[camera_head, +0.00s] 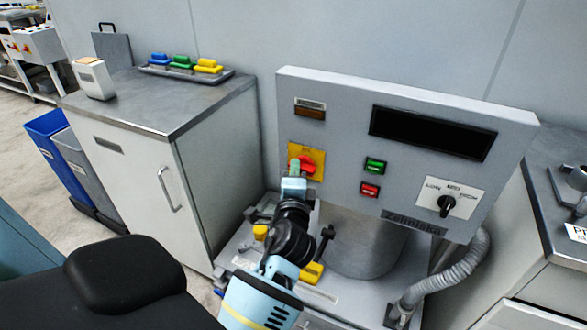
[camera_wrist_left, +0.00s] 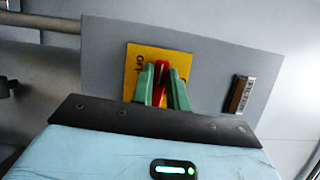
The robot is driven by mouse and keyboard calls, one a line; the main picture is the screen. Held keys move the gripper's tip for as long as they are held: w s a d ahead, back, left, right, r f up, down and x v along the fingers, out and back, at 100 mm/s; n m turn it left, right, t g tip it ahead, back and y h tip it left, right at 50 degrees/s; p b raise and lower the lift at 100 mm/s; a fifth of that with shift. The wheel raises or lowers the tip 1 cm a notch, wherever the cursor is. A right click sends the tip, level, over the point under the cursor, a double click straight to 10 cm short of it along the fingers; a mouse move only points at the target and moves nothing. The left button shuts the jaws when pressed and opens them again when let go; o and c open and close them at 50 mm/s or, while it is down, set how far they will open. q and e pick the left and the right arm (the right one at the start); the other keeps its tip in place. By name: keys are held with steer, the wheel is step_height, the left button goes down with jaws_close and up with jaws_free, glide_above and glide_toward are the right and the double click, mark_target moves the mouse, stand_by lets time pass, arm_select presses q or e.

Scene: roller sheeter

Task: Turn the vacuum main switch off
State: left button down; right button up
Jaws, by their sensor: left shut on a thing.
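The vacuum main switch is a red rotary handle (camera_head: 308,165) on a yellow plate (camera_head: 306,152) at the left of the grey control panel. In the left wrist view the red handle (camera_wrist_left: 159,84) stands upright in front of its yellow plate (camera_wrist_left: 137,62), which has "OFF" lettering at its left. My left gripper (camera_head: 296,168) is at the switch. Its green fingers (camera_wrist_left: 161,86) are shut on the red handle, one on each side. The fingers hide part of the handle and plate. My right gripper is not in view.
The panel has a green button (camera_head: 375,166), a red button (camera_head: 370,189), a black selector knob (camera_head: 446,205) and a dark display (camera_head: 432,134). A cabinet (camera_head: 170,180) with a tray of coloured blocks (camera_head: 186,69) stands at left. A grey hose (camera_head: 450,274) runs below the panel.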

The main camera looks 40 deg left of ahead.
arm_select(q)
steer(key=shift+n, duration=0.4)
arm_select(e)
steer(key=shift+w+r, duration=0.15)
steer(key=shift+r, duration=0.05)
arm_select(q)
steer(key=c, duration=1.4)
jaws_free()
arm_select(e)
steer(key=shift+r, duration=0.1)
